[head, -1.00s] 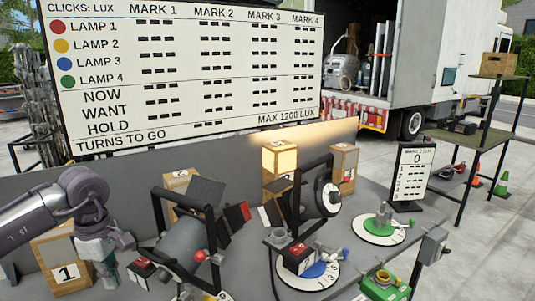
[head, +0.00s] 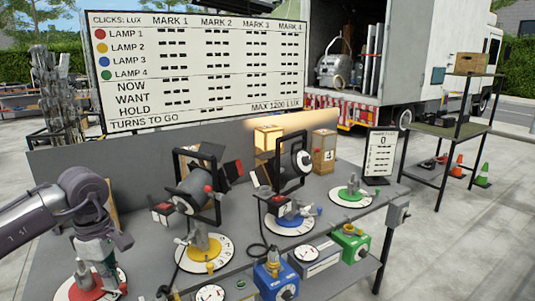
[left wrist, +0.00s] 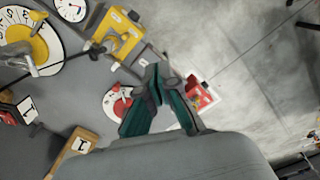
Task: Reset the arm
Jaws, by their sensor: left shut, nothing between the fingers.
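My left gripper (head: 108,255) hangs in front of the grey table (head: 225,250) at the left of the head view, above the red dial (head: 88,285). In the left wrist view the fingers of my left gripper (left wrist: 155,78) are drawn together with nothing held. They partly cover the red dial (left wrist: 118,105) below. A red box (left wrist: 200,98) lies just right of the fingers. My right gripper is not in view.
The yellow dial (head: 205,252), blue dial (head: 290,222) and green dial (head: 352,196) stand on the table, with black-framed lamps (head: 197,185) behind. The blue box (head: 275,278) and green box (head: 350,243) sit along the front. A large board (head: 200,65) and truck (head: 395,55) stand behind.

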